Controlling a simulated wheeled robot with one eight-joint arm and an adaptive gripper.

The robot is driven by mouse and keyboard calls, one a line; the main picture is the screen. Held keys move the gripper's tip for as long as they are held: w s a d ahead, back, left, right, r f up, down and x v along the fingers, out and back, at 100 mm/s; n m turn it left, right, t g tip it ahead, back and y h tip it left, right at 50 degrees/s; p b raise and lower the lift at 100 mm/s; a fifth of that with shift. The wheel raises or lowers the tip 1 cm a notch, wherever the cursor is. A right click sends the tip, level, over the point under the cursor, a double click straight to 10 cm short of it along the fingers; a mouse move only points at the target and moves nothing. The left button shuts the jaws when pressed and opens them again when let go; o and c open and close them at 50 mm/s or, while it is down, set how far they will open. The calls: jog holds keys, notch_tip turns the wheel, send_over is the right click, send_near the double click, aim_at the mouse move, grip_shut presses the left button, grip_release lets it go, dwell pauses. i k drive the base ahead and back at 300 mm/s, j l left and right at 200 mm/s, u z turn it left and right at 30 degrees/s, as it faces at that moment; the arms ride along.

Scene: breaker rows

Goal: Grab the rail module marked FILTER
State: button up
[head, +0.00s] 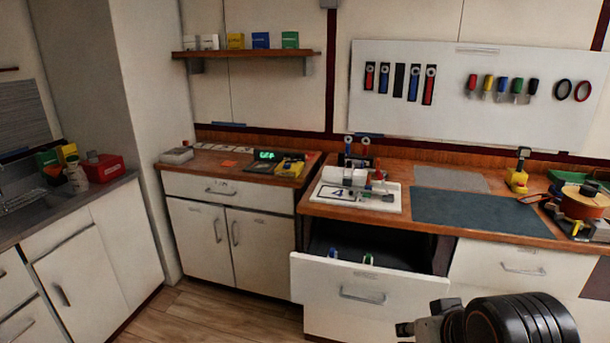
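I cannot read the word FILTER on anything in the head view, so I cannot tell which piece is the rail module. Small white and grey block-like pieces (354,177), some with red parts, stand on a white board (388,206) on the wooden counter. Several small boxes, two white (209,42), one yellow (235,41), one blue (260,40) and one green (290,39), stand on the wall shelf. My black ribbed arm and a grey-black end part, which may be my gripper (425,326), show at the bottom right, low before the drawers. Its fingers are not clear.
An open drawer (345,291) juts out below the board, with small blue and green things inside. A dark mat (480,214) lies bare to the right. Wooden floor (215,312) is clear at left.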

aim_at(349, 170)
jog(key=i+j, duration=0.1)
jog(key=i, duration=0.75)
jog(key=i+z, duration=0.1)
jog(key=i, duration=0.75)
jog(key=i+j, duration=0.1)
jog(key=j, duration=0.3)
jog(key=i+j, duration=0.1)
jog(key=j, duration=0.35)
jog(key=i+j, duration=0.1)
jog(key=j, duration=0.3)
jog(key=i+j+z, duration=0.1)
jog(key=j, duration=0.35)
jog(key=z, duration=0.4)
jog(key=j+z, duration=0.1)
jog(key=z, duration=0.7)
jog(key=j+z, duration=0.1)
jog(key=z, duration=0.75)
